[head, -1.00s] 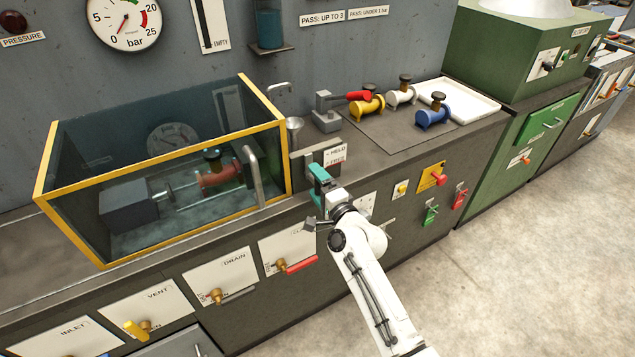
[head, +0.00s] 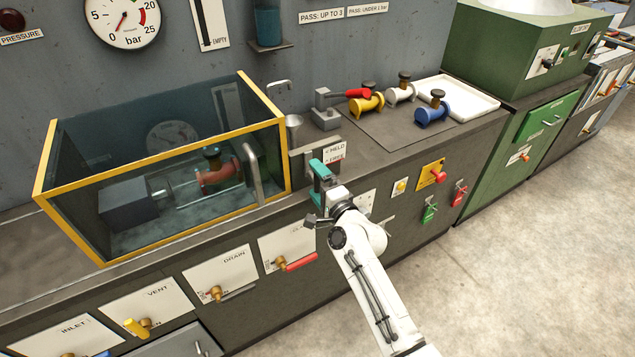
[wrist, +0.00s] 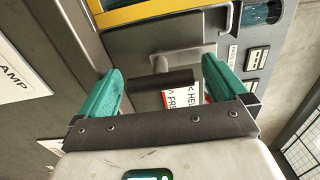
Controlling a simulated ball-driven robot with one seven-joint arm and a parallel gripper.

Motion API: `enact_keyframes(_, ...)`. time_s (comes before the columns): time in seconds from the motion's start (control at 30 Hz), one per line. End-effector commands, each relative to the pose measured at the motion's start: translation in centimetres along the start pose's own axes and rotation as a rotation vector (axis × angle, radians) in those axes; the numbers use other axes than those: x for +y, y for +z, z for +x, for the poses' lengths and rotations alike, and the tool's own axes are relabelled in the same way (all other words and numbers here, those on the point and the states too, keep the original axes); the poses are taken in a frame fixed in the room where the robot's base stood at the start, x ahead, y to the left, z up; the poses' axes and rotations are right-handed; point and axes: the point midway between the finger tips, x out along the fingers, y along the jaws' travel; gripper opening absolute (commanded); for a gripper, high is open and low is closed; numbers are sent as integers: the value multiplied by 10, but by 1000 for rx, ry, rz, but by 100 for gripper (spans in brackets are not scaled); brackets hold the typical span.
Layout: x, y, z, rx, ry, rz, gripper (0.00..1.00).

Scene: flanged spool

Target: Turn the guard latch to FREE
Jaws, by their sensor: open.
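The guard latch shows in the wrist view as a dark bar-shaped handle (wrist: 172,80) on a grey mount, lying crosswise between my open fingers. I cannot tell whether either finger touches it. Its label (wrist: 183,100), with HELD above FREE, is partly covered by a finger; it also shows in the head view (head: 335,151). My gripper (head: 318,177) has teal fingers and is open in front of the latch panel, hiding the latch in the head view. In the wrist view my gripper (wrist: 158,70) straddles the handle. Which marking the handle points to is unclear.
A yellow-framed glass guard (head: 285,150) encloses a test rig on the left. Valve panels such as DRAIN (head: 220,272) line the bench front.

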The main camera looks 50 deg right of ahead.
Motion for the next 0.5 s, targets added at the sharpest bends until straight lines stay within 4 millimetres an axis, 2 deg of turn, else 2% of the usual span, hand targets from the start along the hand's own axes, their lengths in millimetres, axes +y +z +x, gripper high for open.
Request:
enact_keyframes(0.17,1,0,-19,-1,3,-2,100)
enact_keyframes(0.5,1,-1,-81,1,2,-1,100)
